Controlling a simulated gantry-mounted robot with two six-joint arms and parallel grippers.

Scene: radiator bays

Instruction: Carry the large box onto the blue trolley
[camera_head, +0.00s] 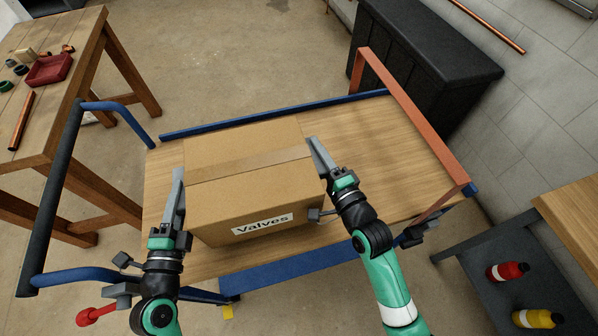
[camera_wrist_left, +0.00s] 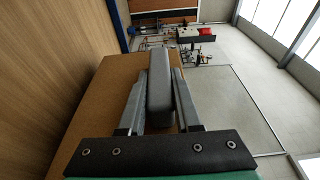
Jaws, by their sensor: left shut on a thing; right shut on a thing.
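The large cardboard box (camera_head: 245,180), labelled "Valves", is over the wooden deck of the blue trolley (camera_head: 400,140), left of the deck's middle. I cannot tell whether its underside touches the deck. My left gripper (camera_head: 178,195) is at the box's left side and my right gripper (camera_head: 321,158) at its right side. In the left wrist view, the left fingers (camera_wrist_left: 160,95) are shut on a grey grip piece (camera_wrist_left: 159,85) at the box's side (camera_wrist_left: 92,100). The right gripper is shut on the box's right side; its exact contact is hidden.
The trolley has a dark push handle (camera_head: 52,195) at left and an orange end frame (camera_head: 415,115) at right. A wooden workbench (camera_head: 60,90) stands left, a black cabinet (camera_head: 425,60) at the back right. A shelf with red (camera_head: 507,271) and yellow bottles (camera_head: 537,319) is at lower right.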

